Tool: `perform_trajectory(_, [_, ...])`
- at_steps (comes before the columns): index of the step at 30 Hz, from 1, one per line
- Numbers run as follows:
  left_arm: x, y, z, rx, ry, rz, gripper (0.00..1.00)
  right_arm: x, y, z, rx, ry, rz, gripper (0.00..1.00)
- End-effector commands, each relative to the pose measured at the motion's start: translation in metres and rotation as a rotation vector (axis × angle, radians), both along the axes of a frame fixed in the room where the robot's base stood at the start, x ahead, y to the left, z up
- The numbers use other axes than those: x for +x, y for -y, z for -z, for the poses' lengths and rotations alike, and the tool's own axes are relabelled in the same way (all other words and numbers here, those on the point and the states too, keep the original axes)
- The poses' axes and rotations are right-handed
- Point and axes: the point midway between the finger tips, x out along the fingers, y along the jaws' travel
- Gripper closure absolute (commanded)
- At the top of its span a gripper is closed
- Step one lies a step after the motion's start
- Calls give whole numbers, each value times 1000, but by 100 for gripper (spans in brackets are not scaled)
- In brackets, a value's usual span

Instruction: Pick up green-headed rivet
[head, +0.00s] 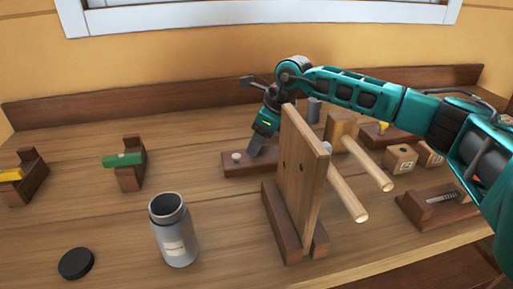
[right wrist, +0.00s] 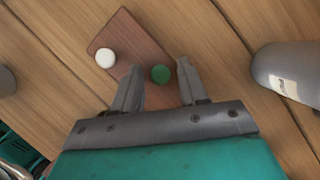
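The green-headed rivet (right wrist: 161,74) shows in the right wrist view, standing in a dark wooden block (right wrist: 128,35). A white-headed rivet (right wrist: 105,57) stands in the same block, outside my fingers. My left gripper is not in view.
An upright wooden board (head: 305,165) on a base stands close in front of my right arm. A grey canister (head: 174,232) and black lid (head: 76,263) are at the front left. A green-topped holder (head: 124,160) stands left; bench between is clear.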

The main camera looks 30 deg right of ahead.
Motion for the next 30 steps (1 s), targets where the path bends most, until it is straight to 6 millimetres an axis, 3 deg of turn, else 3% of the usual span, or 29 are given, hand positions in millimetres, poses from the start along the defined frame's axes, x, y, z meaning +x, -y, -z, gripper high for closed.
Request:
perform_trajectory(13, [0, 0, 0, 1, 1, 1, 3, 0, 0, 0, 0, 0, 0, 100])
perform_trajectory(23, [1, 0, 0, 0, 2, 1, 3, 0, 0, -2, 1, 1, 0, 100])
perform_trajectory(30, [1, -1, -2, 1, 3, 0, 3, 1, 0, -22, 1, 4, 1, 100])
